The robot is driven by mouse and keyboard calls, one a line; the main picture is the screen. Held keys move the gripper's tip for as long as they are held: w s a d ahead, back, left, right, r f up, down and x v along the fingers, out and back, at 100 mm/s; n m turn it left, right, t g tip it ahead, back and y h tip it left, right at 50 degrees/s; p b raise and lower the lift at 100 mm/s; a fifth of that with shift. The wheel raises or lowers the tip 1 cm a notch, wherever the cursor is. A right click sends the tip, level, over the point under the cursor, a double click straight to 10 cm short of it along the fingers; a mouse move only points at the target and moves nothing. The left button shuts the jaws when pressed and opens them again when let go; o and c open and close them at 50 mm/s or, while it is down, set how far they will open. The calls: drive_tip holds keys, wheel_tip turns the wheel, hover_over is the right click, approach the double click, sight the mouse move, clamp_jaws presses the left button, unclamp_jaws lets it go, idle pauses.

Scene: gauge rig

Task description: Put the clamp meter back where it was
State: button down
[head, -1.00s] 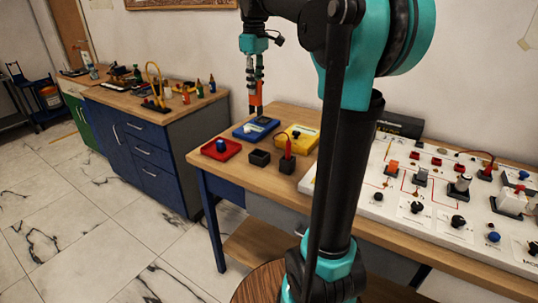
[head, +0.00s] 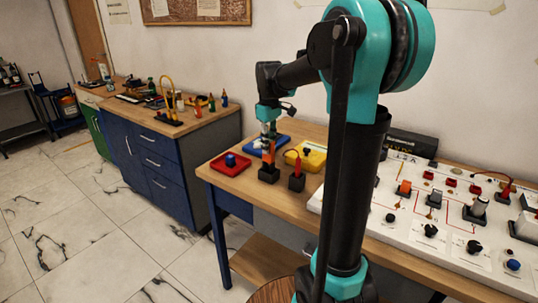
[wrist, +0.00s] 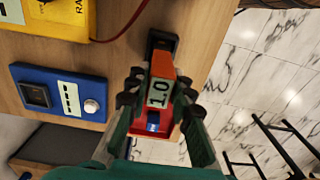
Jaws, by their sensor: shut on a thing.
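My gripper (head: 269,134) is shut on the orange clamp meter (head: 268,152), which hangs roughly upright below the fingers. In the wrist view the clamp meter (wrist: 160,80) shows its orange top and a pale label reading 1.0 between the fingertips (wrist: 160,92). A small black holder (head: 268,175) stands on the table directly under it in the head view. The holder (wrist: 161,42) shows just past the clamp meter in the wrist view. I cannot tell whether the meter's lower end is in the holder or just above it.
A second black holder with a red probe (head: 297,167) stands close on the right. A blue box (wrist: 60,92) and yellow box (head: 313,158) lie behind. A white panel (head: 400,228) fills the right.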

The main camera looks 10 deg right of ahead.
drive_tip(key=shift+f, duration=1.9)
drive_tip(key=shift+f, duration=0.1)
drive_tip(key=c, duration=1.3)
unclamp_jaws()
drive_tip(key=shift+c, duration=0.2)
wheel_tip(320, 180, up, 12)
drive_tip(key=shift+r, duration=0.15)
